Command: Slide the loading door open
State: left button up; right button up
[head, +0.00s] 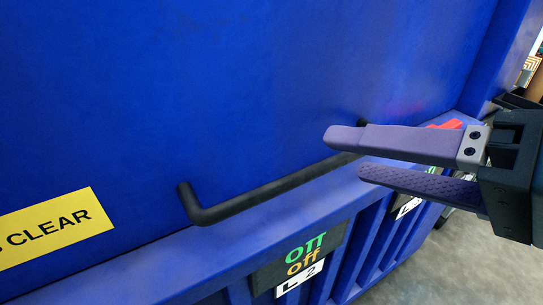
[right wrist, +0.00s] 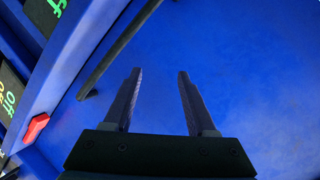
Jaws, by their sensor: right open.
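The loading door (head: 250,75) is a large blue panel that fills most of the head view. A black bar handle (head: 270,194) runs along its lower part, bent into the door at its ends. My right gripper (head: 343,155) comes in from the right, open and empty, its fingers covering part of the handle's right end. In the right wrist view, the two fingers (right wrist: 159,74) stand apart with only blue surface between them. The handle (right wrist: 118,48) lies to their left there, outside the gap. My left gripper is not in view.
A yellow "CLEAR" sign (head: 45,229) is at left. Grey floor (head: 470,262) is open at lower right.

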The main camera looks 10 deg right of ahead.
aim_at(317, 177)
jog(key=w+d+f+m+t+b, duration=0.2)
jog(key=f+m+t+b, duration=0.2)
jog(key=f+b, duration=0.55)
jog(key=w+d+f+m+t+b, duration=0.25)
jog(key=f+m+b, duration=0.25)
jog(key=b, duration=0.9)
jog(key=shift+y, duration=0.4)
jog(key=x, duration=0.9)
jog(key=shift+a+r+p, duration=0.3)
jog(key=shift+a+p, duration=0.1)
jog(key=shift+a, duration=0.1)
jog(key=c, duration=0.9)
grip_shut()
